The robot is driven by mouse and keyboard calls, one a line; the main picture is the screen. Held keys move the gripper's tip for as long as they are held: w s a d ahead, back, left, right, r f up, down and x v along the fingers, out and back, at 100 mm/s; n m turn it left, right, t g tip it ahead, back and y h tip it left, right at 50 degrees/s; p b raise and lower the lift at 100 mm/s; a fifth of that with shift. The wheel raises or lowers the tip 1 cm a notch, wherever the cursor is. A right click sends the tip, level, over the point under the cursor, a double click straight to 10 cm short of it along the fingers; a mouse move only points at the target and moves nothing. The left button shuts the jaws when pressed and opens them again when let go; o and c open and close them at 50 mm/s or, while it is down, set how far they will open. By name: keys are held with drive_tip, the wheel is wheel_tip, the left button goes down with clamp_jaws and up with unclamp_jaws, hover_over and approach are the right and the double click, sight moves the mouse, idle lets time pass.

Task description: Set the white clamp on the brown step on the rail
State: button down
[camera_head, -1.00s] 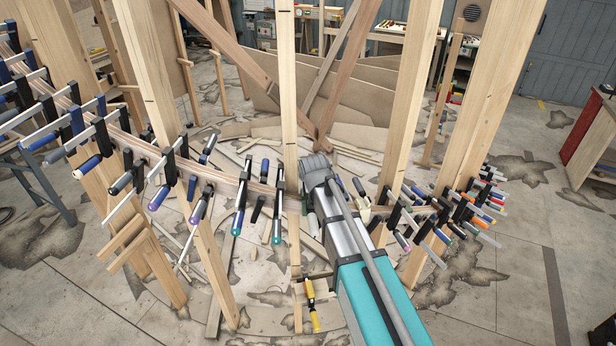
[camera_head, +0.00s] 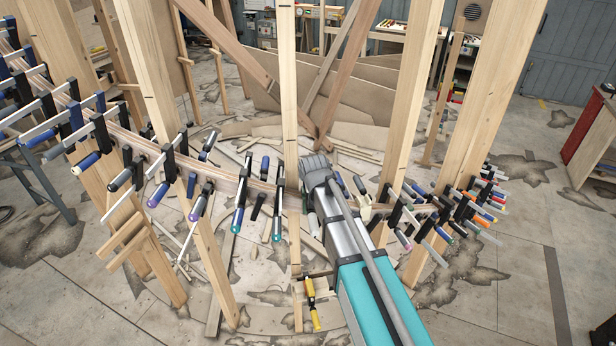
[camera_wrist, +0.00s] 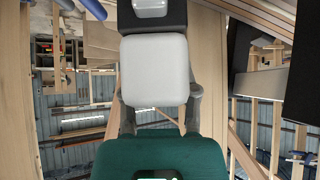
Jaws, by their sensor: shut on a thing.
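In the wrist view the white clamp (camera_wrist: 155,72) shows as a pale rounded block close to the camera, with a dark part above it. The fingers of my gripper (camera_wrist: 161,108) show on both sides of it and are shut on it. In the head view my arm hides the fingers and most of the held clamp. A pale piece (camera_head: 363,211) shows just right of my wrist; I cannot tell whether it is the held clamp. The curved wooden rail (camera_head: 228,182) runs behind my wrist between the posts. I cannot make out the brown step on it.
Several bar clamps (camera_head: 241,205) hang on the rail left of my wrist, and a dense group (camera_head: 465,210) sits right. Upright wooden posts (camera_head: 288,110) stand close on both sides. A yellow-handled clamp (camera_head: 312,303) is below. Wood strips lie on the floor.

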drive_tip(key=shift+f+b, duration=1.45)
drive_tip(key=shift+f, duration=0.15)
drive_tip(key=shift+f+b, duration=0.25)
drive_tip(key=shift+b, duration=0.05)
idle(0.4)
drive_tip(key=shift+c, duration=1.4)
unclamp_jaws()
drive_tip(key=shift+r, duration=0.15)
wheel_tip(320, 180, up, 9)
drive_tip(key=p, duration=0.9)
drive_tip(key=shift+r+p, duration=0.2)
drive_tip(key=shift+p, duration=0.15)
